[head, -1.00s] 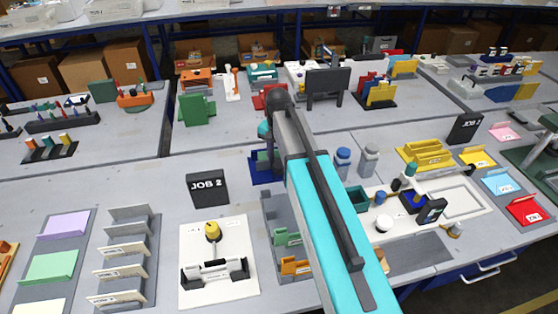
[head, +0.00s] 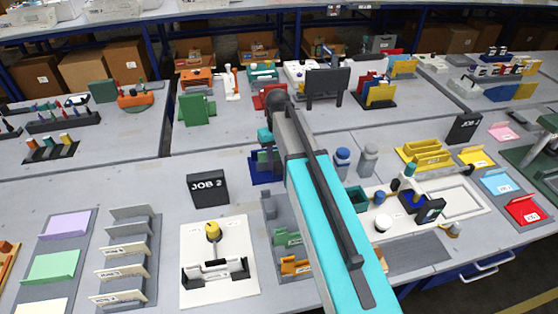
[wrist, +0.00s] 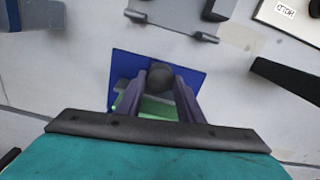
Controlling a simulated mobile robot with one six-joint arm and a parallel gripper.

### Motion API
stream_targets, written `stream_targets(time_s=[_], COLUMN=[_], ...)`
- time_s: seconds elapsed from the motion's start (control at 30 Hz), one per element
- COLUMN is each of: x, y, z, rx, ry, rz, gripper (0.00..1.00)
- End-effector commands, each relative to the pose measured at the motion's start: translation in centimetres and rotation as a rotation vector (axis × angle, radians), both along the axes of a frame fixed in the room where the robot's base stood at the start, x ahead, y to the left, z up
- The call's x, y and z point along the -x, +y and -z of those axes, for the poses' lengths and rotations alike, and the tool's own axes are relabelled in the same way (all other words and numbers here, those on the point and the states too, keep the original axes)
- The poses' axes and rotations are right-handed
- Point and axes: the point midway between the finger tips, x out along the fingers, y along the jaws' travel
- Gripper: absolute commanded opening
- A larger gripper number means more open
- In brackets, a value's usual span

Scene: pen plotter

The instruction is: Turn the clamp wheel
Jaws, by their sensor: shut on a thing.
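My gripper (wrist: 160,88) points down over a blue plate or tray (wrist: 197,85) in the wrist view. Its dark purple fingers are closed in on a dark grey round piece, whose top (wrist: 160,78) shows between them. A green part (wrist: 158,108) shows between the fingers below it. In the head view my gripper (head: 264,158) is beyond my cyan arm, which hides part of the bench. The white plotter bed (head: 462,198) with its dark carriage (head: 430,209) stands to the right, apart from my gripper. I cannot tell which part is the clamp wheel.
A white board with a yellow knob (head: 212,230) stands left of my arm, by the JOB 2 sign (head: 208,187). A grey tray (head: 270,208) with green and orange pieces lies close to my arm. Two bottles (head: 342,160) stand to its right.

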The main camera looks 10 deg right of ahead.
Motion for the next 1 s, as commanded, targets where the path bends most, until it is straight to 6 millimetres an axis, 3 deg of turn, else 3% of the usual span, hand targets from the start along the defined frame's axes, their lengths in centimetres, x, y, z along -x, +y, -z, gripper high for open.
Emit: stream_targets(time_s=[0.67,0.7,0.77,0.8,1.0], x=[-0.10,-0.11,-0.10,-0.09,-0.05], y=[-0.01,-0.01,-0.01,0.00,0.01], z=[-0.10,-0.10,-0.09,-0.08,-0.04], rx=[0.000,0.001,0.000,0.000,0.000], ry=[-0.003,-0.003,-0.003,-0.003,-0.001], rz=[-0.087,-0.087,-0.087,-0.087,-0.086], gripper=[0.11,0.39,0.49,0.53,0.53])
